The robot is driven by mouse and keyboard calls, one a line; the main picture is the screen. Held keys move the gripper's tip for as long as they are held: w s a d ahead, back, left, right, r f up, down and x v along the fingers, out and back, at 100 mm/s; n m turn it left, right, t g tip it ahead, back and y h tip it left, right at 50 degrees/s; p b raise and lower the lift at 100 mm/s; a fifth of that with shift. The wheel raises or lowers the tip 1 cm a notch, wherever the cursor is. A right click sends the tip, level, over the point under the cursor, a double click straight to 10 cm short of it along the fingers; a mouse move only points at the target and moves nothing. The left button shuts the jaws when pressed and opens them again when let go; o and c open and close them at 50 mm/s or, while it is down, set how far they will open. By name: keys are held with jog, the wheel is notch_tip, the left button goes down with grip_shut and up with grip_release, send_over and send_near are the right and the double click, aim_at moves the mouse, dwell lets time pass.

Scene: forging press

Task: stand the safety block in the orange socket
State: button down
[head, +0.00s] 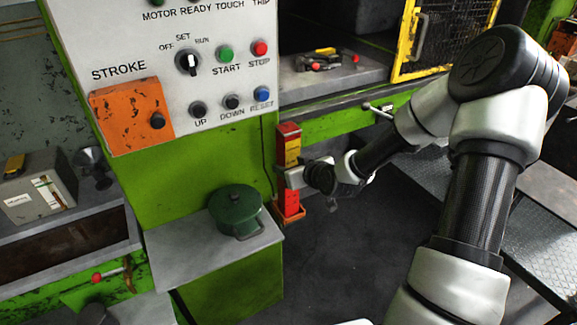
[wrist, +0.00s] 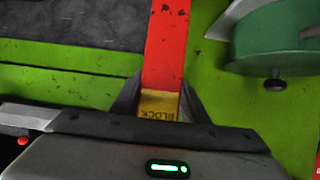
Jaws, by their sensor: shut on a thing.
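The safety block is a tall red bar with a yellow label (head: 292,148), upright in front of the green press face in the head view. My gripper (head: 287,177) is shut on it around its middle. In the wrist view the block (wrist: 165,45) runs between my two fingers (wrist: 158,105), with the word BLOCK on its yellow part.
A green lidded pot (head: 236,208) stands on a grey shelf (head: 190,250) left of the block. The control panel (head: 215,70) is above left. A yellow mesh guard (head: 445,40) and the press bed (head: 340,75) are behind. Dark floor (head: 340,270) lies open below my arm.

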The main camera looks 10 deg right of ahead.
jog(key=c, duration=1)
grip_release()
jog(key=shift+c, duration=0.2)
jog(key=shift+r, duration=0.15)
jog(key=p+v, duration=0.1)
jog(key=v, duration=1.1)
